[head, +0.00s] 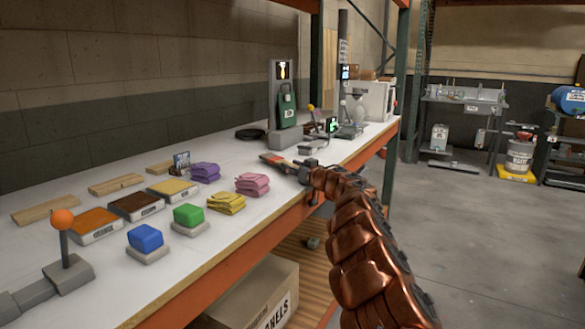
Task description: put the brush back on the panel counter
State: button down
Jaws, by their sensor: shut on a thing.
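My gripper (303,169) is at the end of my copper-coloured arm, over the front part of the white panel counter (130,282). It is shut on the brush (277,161), which is small in the head view and shows dark and reddish parts. The brush points left from the fingers, low over the counter, right of the pink cloths. I cannot tell whether it touches the surface. The fingers and the held end of the brush are hard to make out.
Pink cloths (252,183), yellow cloths (226,203) and purple cloths (205,171) lie left of the brush. Colour trays, blocks and wooden boards fill the counter's left part. A green device (287,104) stands behind. An orange-topped lever (64,245) stands at front left.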

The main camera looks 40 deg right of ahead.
jog(key=shift+f, duration=0.25)
